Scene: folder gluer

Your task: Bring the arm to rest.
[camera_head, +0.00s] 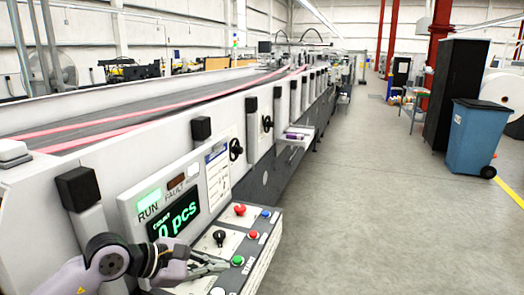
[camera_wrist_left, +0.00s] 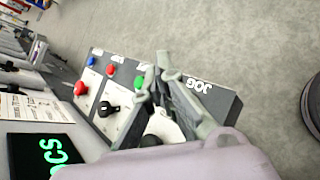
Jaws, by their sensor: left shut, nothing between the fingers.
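My left arm (camera_head: 110,262) comes in from the lower left in the head view. My left gripper (camera_head: 222,265) is shut and empty, low over the near part of the control panel (camera_head: 262,262). Its tips are close to the green button (camera_head: 237,260); I cannot tell whether they touch it. In the left wrist view the gripper (camera_wrist_left: 154,82) covers part of the panel beside the green button (camera_wrist_left: 139,82) and the JOG label (camera_wrist_left: 199,86). My right gripper is in neither view.
The panel also carries a red mushroom button (camera_head: 240,209), a black knob (camera_head: 219,237), a blue button (camera_head: 266,214) and a red button (camera_head: 253,234). The display (camera_head: 172,220) reads 0 pcs. The floor right of the machine is clear up to a blue bin (camera_head: 474,140).

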